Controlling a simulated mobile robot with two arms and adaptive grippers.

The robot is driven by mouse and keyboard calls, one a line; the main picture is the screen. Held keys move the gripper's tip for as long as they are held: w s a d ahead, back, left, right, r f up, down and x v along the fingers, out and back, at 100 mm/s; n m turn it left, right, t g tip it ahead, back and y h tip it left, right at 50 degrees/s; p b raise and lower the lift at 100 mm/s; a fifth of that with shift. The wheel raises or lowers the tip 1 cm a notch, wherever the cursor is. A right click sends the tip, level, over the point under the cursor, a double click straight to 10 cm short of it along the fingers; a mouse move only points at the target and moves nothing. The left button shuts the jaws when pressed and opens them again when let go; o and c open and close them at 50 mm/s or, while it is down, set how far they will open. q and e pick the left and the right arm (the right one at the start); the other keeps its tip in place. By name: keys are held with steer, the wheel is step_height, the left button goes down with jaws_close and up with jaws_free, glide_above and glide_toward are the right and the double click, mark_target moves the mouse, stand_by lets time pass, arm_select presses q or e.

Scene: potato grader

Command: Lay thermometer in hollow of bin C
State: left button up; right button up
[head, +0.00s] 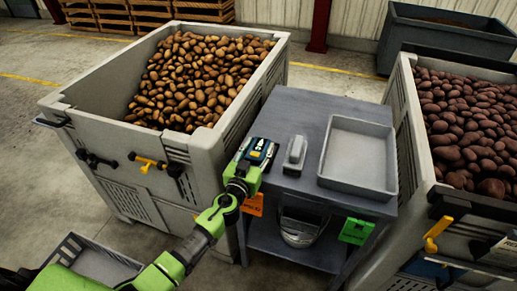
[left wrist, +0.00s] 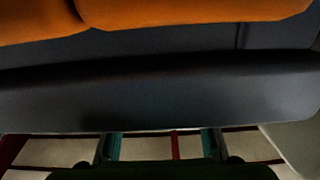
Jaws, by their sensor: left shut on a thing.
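My left gripper (head: 259,150) is over the left end of the grey table, beside the right wall of the left bin. It is shut on a small dark thing with blue and yellow parts; I cannot tell for sure that this is the thermometer. In the left wrist view, a dark bar (left wrist: 150,95) fills the middle, with teal finger parts (left wrist: 160,145) below it. A grey bin (head: 68,95) of brown potatoes stands left, another grey bin (head: 408,105) of reddish potatoes right. I cannot read which is bin C, and no hollow stands out. My right gripper is not in view.
The grey table (head: 305,110) stands between the bins, with a small grey object (head: 295,153) and an empty shallow tray (head: 358,188) on it. Orange (head: 252,204) and green (head: 356,231) tags hang at its front. A dark bin (head: 440,40) stands behind.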

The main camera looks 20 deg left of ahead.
arm_select(q)
steer(key=shift+f, duration=0.15)
steer(key=o, duration=0.8)
steer(key=shift+f, duration=0.1)
steer(key=o, duration=0.4)
